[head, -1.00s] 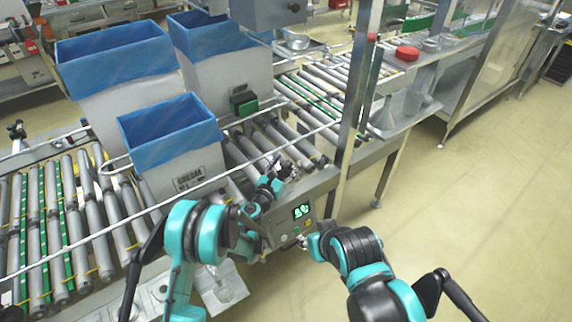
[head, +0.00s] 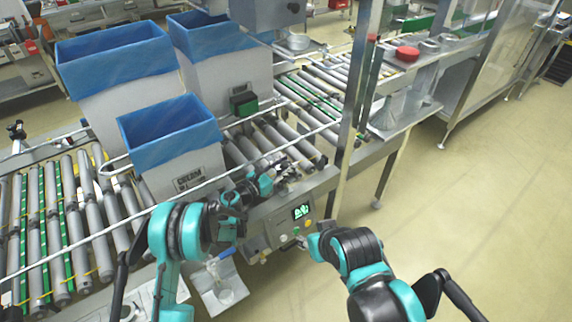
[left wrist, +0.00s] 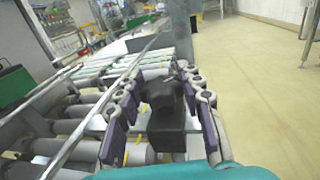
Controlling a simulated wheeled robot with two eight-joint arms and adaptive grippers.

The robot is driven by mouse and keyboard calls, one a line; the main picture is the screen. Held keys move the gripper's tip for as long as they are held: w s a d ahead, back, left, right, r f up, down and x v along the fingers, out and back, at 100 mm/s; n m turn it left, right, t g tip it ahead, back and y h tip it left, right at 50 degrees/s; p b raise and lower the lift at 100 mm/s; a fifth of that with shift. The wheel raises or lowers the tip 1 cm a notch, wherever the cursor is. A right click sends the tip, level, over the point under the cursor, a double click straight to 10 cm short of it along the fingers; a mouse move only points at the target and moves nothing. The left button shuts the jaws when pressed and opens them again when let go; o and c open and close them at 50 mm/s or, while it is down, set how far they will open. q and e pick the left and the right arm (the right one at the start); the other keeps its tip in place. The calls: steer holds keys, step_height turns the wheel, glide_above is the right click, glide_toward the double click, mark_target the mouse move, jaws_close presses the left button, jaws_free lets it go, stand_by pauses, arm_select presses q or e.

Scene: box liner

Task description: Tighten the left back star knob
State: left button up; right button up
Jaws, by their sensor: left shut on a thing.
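My left gripper (head: 286,172) reaches over the near edge of the roller conveyor, right of the front blue-lined box. In the left wrist view its two fingers (left wrist: 163,88) are closed around a dark, lobed star knob (left wrist: 158,92). The knob sits above a black block (left wrist: 168,128). In the head view the fingers and wrist mostly hide the knob. My right gripper (head: 308,243) hangs beside the control panel, small and partly hidden by its own arm; its finger state does not show.
Blue-lined boxes (head: 165,130) stand on the rollers to the left and behind. A metal guide rail (head: 90,240) runs along the conveyor. The lit control panel (head: 301,212) is on the near side. An upright post (head: 352,100) stands to the right. Open floor lies at right.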

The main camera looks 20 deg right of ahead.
mark_target(286, 163)
arm_select(q)
steer(key=m+g+h, duration=0.1)
steer(key=m+g, duration=0.1)
steer(key=g, duration=0.1)
steer(key=m+g+h, duration=0.1)
steer(key=m+g, duration=0.1)
steer(key=g, duration=0.1)
steer(key=shift+w, duration=0.1)
steer(key=shift+m+g, duration=1.5)
steer(key=shift+g, duration=1.1)
steer(key=o, duration=1.2)
step_height(286, 163, up, 10)
steer(key=shift+r, duration=0.1)
